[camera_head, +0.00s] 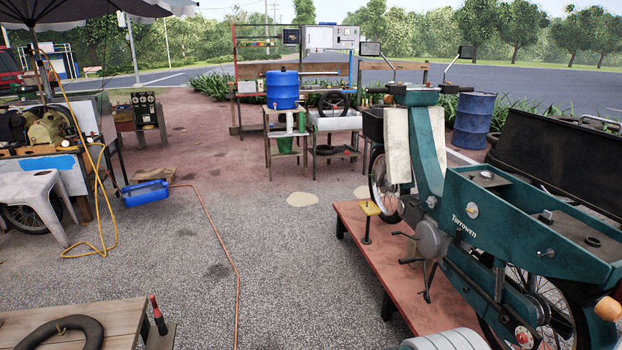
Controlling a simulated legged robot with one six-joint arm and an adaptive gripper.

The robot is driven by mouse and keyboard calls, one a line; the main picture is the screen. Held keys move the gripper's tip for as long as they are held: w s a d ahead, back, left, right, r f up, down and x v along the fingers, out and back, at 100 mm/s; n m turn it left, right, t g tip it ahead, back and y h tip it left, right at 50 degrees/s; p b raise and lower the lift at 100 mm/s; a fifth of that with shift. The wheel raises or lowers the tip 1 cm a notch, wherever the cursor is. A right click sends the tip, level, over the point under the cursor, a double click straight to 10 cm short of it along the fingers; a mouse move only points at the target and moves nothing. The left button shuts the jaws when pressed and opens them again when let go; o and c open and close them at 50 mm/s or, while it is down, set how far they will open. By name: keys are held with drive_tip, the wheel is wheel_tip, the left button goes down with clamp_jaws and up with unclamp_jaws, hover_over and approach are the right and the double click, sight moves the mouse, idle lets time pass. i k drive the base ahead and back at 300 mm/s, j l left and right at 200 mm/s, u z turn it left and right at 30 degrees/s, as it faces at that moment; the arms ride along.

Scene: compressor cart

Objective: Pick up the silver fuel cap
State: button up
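A teal motorbike (530,220) stands on a low reddish platform at the right. Its seat area is open, showing the top of the body. A small silver-grey round piece (486,176) sits on the front part of this top, and another small silver-grey piece (545,216) sits farther back near the side edge. Either could be the silver fuel cap; I cannot tell which at this size. A dark round opening (592,241) shows behind them.
The reddish platform (376,255) juts toward the middle. A wooden table (110,315) with a black ring is at front left. A yellow-topped stand (369,209) stands on the platform. An orange hose (225,250) crosses the ground. The central gravel is mostly clear.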

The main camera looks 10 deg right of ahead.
sight(487, 176)
drive_tip(key=i+z, duration=0.1)
drive_tip(key=i, duration=0.55)
drive_tip(key=i+j+z, duration=0.1)
drive_tip(key=i, duration=0.6)
drive_tip(key=i+z, duration=0.3)
drive_tip(key=z, duration=0.2)
drive_tip(key=i+j+z, duration=0.1)
drive_tip(key=i+z, duration=0.35)
drive_tip(key=i+j+z, duration=0.2)
drive_tip(key=z, duration=0.3)
drive_tip(key=i+j+z, duration=0.25)
drive_tip(key=z, duration=0.2)
drive_tip(key=i+j+z, duration=0.4)
